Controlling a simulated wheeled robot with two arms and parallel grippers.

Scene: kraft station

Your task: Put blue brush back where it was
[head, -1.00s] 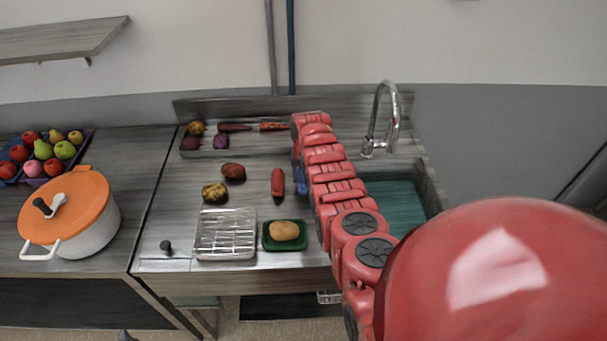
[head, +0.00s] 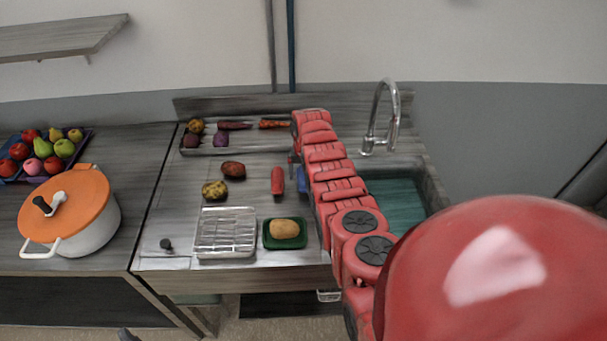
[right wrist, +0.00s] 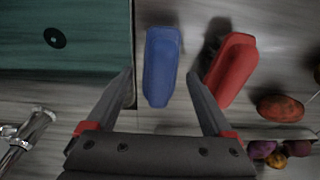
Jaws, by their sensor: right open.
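The blue brush (head: 302,180) lies on the counter left of the sink, partly hidden by my right arm in the head view. In the right wrist view the whole blue brush (right wrist: 161,65) shows between my two fingers. My right gripper (right wrist: 160,77) is open, with one finger on each side of the brush; I see no grip on it. In the head view the gripper (head: 294,165) is mostly hidden behind the arm. A red brush-like block (head: 278,181) lies just left of the blue one, and close outside one finger in the wrist view (right wrist: 231,69). My left gripper is not seen.
The green sink basin (head: 392,208) and faucet (head: 378,120) are to the right. A wire rack (head: 225,233), a green tray (head: 268,240) with a potato, and loose vegetables are to the left. An orange-lidded pot (head: 97,235) stands farther left.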

